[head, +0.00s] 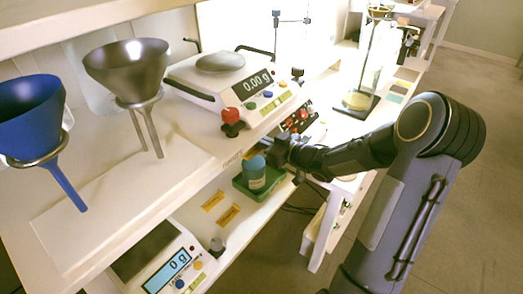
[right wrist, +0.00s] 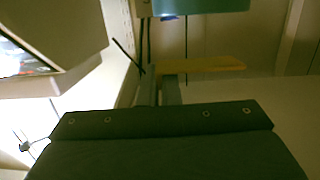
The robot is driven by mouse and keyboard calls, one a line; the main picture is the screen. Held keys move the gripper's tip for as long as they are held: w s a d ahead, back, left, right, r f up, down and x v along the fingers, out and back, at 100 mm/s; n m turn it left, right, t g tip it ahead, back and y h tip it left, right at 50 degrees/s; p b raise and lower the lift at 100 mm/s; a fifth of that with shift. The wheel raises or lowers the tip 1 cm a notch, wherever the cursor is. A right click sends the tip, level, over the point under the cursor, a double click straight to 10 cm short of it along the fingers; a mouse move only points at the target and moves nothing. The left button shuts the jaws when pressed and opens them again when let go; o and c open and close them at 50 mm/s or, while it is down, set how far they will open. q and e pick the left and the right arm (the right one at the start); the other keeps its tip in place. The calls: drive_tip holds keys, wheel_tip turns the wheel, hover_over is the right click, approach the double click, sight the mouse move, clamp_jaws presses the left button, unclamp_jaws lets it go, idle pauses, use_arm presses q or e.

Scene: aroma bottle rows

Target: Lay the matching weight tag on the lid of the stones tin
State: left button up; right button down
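A teal tin with a rounded lid (head: 256,163) stands upright on a green tray (head: 268,187) on the lower shelf. I cannot read its label. Two yellow tags, one (head: 212,201) and another (head: 229,214), lie flat on the shelf left of the tray. My right gripper (head: 278,150) is beside and slightly above the lid, at its right. In the right wrist view its fingers (right wrist: 160,90) are close together on a flat yellow tag (right wrist: 210,66), which sticks out to the right. A teal surface (right wrist: 200,6) shows beyond the tag, apart from it in the picture. My left gripper is out of view.
A scale (head: 225,82) reading 0.00 g stands on the upper shelf, with a red-knobbed piece (head: 231,120) at its front edge. Another scale (head: 160,262) is on the lower shelf. A blue funnel (head: 30,115) and a metal funnel (head: 128,70) stand at the left. The upper shelf edge is close to my gripper.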

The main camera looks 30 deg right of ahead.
wheel_tip(320, 180, down, 3)
drive_tip(key=shift+f, duration=0.1)
drive_tip(key=shift+f+b, duration=0.4)
drive_tip(key=shift+b, duration=0.25)
drive_tip(key=c, duration=1.6)
unclamp_jaws()
drive_tip(key=shift+c, duration=0.2)
